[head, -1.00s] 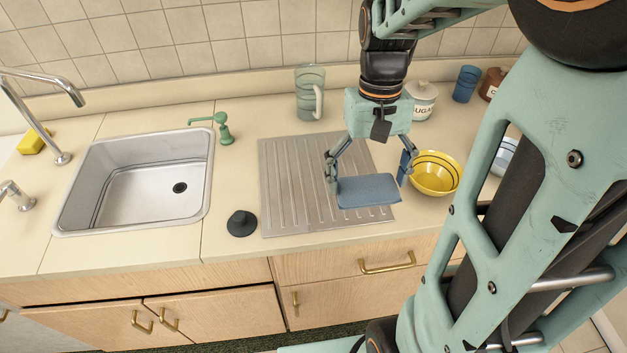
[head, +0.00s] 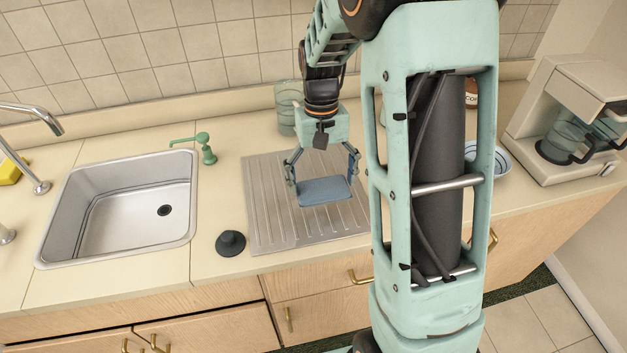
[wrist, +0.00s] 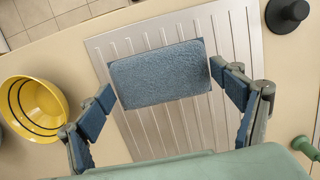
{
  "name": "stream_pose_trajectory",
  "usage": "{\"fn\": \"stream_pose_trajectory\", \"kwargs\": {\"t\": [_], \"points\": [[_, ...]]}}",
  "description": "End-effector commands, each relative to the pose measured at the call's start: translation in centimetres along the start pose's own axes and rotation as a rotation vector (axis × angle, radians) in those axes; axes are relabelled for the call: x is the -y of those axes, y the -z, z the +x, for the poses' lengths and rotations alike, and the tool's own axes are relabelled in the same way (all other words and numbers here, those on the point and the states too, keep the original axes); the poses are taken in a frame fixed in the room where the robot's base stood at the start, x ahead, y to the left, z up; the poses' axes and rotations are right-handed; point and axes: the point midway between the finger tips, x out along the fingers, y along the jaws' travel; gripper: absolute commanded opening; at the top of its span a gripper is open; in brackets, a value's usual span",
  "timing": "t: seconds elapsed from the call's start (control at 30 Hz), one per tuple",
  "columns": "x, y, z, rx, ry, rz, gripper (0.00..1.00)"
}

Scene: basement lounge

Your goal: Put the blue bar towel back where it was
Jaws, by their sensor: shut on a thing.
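The blue bar towel (head: 325,192) is a folded, flat blue rectangle held above the ribbed metal drainboard (head: 265,222). My gripper (head: 322,176) is shut on it, one finger at each short end. In the wrist view the towel (wrist: 160,76) spans between the two fingers, roughly level, with the drainboard (wrist: 150,135) beneath. A gap under the towel seems to show, but its height is hard to tell.
The sink (head: 125,205) and a black stopper (head: 230,243) are left of the drainboard. A green soap pump (head: 207,150) and glass pitcher (head: 285,108) stand behind. A yellow bowl (wrist: 33,106) is beside the drainboard. A coffee maker (head: 570,125) stands far right; my arm hides part of the counter.

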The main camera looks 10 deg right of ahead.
Motion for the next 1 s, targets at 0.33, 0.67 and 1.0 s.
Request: {"fn": "stream_pose_trajectory", "kwargs": {"t": [0.33, 0.67, 1.0], "points": [[0.6, 2.9, 2.5, -0.001, 0.000, 0.000, 0.64], [0.7, 3.8, 5.8, 0.002, 0.000, 0.000, 0.64], [0.7, 3.9, 6.3, -0.001, 0.000, 0.000, 0.64]]}}
